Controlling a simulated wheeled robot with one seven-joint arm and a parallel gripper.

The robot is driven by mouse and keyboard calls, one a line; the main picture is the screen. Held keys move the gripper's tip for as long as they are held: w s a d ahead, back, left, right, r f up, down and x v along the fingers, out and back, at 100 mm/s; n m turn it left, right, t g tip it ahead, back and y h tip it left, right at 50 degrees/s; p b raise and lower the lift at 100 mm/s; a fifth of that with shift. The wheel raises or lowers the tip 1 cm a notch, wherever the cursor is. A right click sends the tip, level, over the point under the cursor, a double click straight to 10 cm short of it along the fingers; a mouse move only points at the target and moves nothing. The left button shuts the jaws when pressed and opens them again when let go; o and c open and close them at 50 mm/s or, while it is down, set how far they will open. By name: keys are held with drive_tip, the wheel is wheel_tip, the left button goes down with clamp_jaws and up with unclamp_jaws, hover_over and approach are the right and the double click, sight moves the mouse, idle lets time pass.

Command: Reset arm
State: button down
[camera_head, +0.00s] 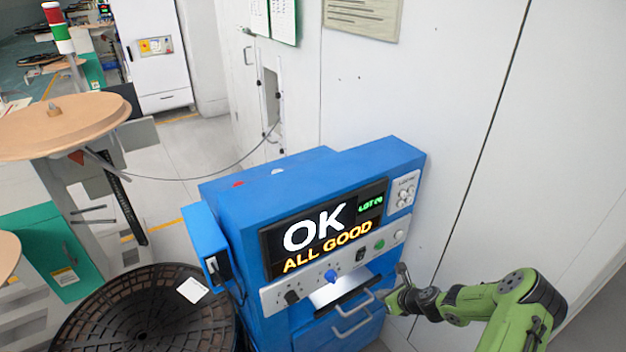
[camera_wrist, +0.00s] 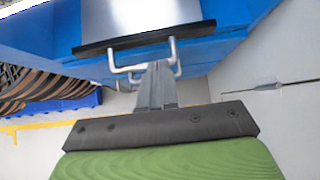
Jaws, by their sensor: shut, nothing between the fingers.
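My green arm comes in from the lower right in the head view, and my gripper (camera_head: 391,299) is beside the front of a blue machine (camera_head: 310,165), close to its metal drawer handles (camera_head: 352,322). In the wrist view my gripper (camera_wrist: 157,75) is shut and empty, its fingertips near a bent metal handle (camera_wrist: 128,68). I cannot tell whether the fingertips touch the handle. The machine's screen (camera_head: 325,228) reads "OK ALL GOOD" and "LOT". Knobs and a green button (camera_head: 380,244) sit below the screen.
A black slotted reel (camera_head: 145,315) lies at the lower left, next to the machine. A round tan reel table (camera_head: 65,125) stands at the left. A pale wall (camera_head: 470,120) is close behind the machine and my arm. A cable runs from the wall toward the reel table.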

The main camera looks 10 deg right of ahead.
drive_tip(key=s+a+r+n+g+h, duration=0.1)
drive_tip(key=s+a+r+n, duration=0.1)
drive_tip(key=a+r+n, duration=0.5)
drive_tip(key=s+r+n+g, duration=0.25)
drive_tip(key=r+n, duration=0.35)
drive_tip(key=r, duration=0.5)
drive_tip(key=s+a+r+n+g+h, duration=0.1)
drive_tip(key=s+a+r+n, duration=0.25)
drive_tip(key=r+n, duration=0.35)
drive_tip(key=s+a+r+n+t, duration=0.1)
drive_tip(key=s+a+r+n, duration=0.2)
drive_tip(key=s+r+n, duration=0.3)
drive_tip(key=s+a+r+n+h+p, duration=0.1)
drive_tip(key=s+a+r+n, duration=0.2)
drive_tip(key=s, duration=1.3)
wheel_tip(320, 180, up, 5)
drive_tip(key=n, duration=0.2)
drive_tip(key=shift+a+n+t, duration=0.3)
drive_tip(key=shift+n+t, duration=0.05)
drive_tip(key=shift+n, duration=0.05)
